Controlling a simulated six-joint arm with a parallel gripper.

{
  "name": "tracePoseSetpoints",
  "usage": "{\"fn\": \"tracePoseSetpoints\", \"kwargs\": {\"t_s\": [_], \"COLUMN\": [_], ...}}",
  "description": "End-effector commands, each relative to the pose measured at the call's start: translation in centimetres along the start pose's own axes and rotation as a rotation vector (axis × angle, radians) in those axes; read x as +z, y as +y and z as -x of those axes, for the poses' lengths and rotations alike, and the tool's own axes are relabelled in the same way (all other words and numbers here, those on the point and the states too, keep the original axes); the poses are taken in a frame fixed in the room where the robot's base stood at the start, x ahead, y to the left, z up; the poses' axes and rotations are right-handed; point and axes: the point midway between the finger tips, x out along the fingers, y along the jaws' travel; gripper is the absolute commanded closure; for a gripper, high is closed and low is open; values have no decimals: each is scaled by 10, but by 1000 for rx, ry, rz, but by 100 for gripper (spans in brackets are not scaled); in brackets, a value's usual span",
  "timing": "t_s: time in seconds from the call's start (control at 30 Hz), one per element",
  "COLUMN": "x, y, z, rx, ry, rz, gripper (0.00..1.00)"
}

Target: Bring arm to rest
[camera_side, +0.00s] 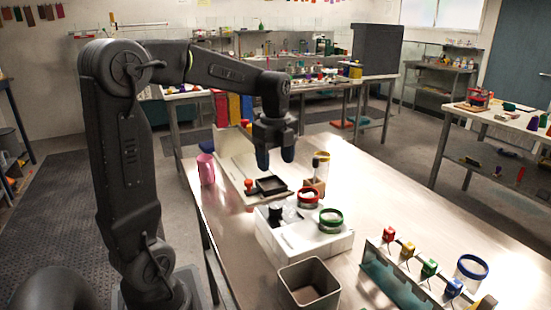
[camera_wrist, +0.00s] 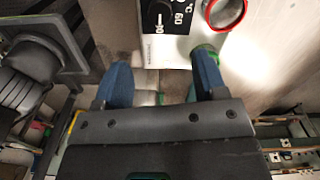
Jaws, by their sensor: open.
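My gripper (camera_side: 275,160) hangs from my bent arm above the left part of the metal table (camera_side: 400,205), pointing down. It is in the air over the back of a board that carries a black tray (camera_side: 270,186). In the wrist view its two blue fingers (camera_wrist: 162,80) stand apart with nothing held between them. A white box with a black dial (camera_side: 318,243) lies nearer the side camera, apart from the gripper. It also shows at the top of the wrist view (camera_wrist: 152,52).
A red-rimmed jar (camera_side: 308,196) and a green-rimmed jar (camera_side: 331,221) stand at the white box. A grey square bin (camera_side: 309,268), a rack with coloured clips (camera_side: 410,283), a blue-rimmed jar (camera_side: 472,267) and a pink cup (camera_side: 206,169) are around. The table's right middle is clear.

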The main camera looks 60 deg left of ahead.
Motion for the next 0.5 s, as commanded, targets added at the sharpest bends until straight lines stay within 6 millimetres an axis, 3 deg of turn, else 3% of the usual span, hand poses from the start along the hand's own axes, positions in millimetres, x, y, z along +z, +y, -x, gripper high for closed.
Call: {"fn": "tracePoseSetpoints", "kwargs": {"t_s": [0.23, 0.5], "x": [-15, -80], "y": [8, 56], "z": [5, 18], "rx": [-32, -200], "ry": [-8, 33], "rz": [76, 518], "gripper": [35, 35]}}
